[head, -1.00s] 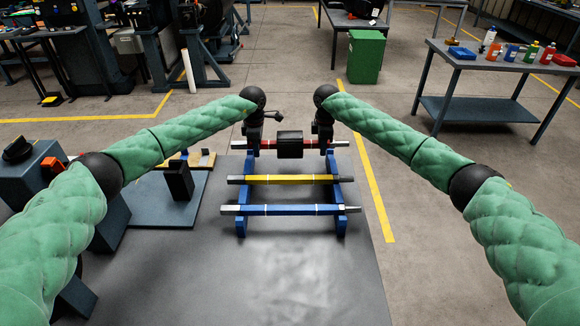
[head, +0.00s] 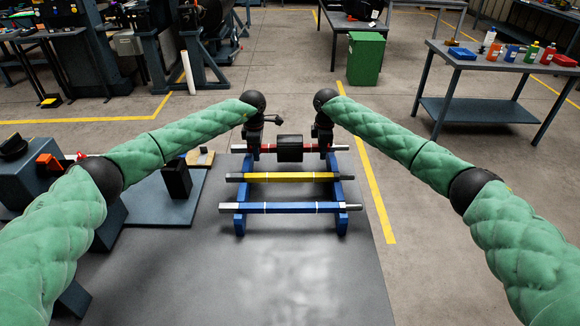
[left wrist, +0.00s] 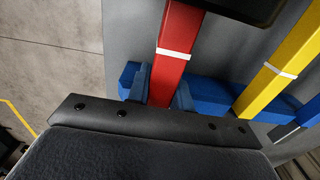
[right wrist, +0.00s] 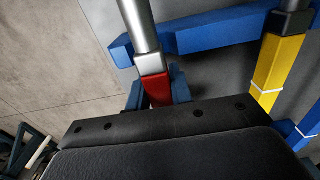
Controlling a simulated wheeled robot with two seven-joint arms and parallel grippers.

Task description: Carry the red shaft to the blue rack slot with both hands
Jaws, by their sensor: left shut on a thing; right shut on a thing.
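The red shaft (head: 268,148) lies crosswise over the far end of the blue rack (head: 341,192), with a black block (head: 290,148) around its middle. My left gripper (head: 253,152) is shut on the shaft left of the block. My right gripper (head: 323,152) is shut on it right of the block. In the left wrist view the red bar (left wrist: 174,55) sits between the fingers (left wrist: 160,92), right over a blue rail (left wrist: 208,95). In the right wrist view the fingers (right wrist: 157,90) hold a red part by the silver end (right wrist: 138,25). I cannot tell whether the shaft touches the rack.
A yellow shaft (head: 285,177) and a blue shaft (head: 285,208) lie across the rack, nearer to me. A dark block (head: 177,178) stands on a plate (head: 150,215) at left. The grey tabletop (head: 300,280) in front is clear.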

